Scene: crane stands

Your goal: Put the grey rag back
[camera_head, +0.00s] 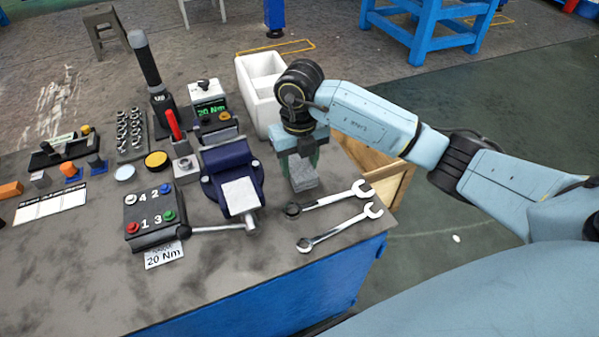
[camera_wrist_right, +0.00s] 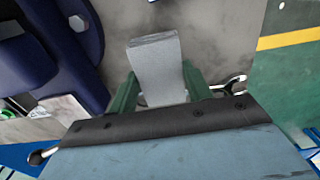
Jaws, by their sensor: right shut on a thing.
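The grey rag (camera_head: 303,180) is a small folded grey piece between the green fingers of my right gripper (camera_head: 298,160). The gripper points down over the right part of the bench, just right of the blue vise (camera_head: 228,168). In the right wrist view the rag (camera_wrist_right: 157,62) sticks out past the fingertips, and the fingers of the gripper (camera_wrist_right: 160,90) are closed on its two sides. I cannot tell whether the rag touches the bench top. My left gripper is not in view.
Two wrenches (camera_head: 335,198) lie in front of the rag near the bench's right edge. A white bin (camera_head: 253,105) stands behind the gripper. A wooden crate (camera_head: 395,185) is beyond the right edge. A button box (camera_head: 154,214) stands left of the vise. The front bench top (camera_head: 215,285) is clear.

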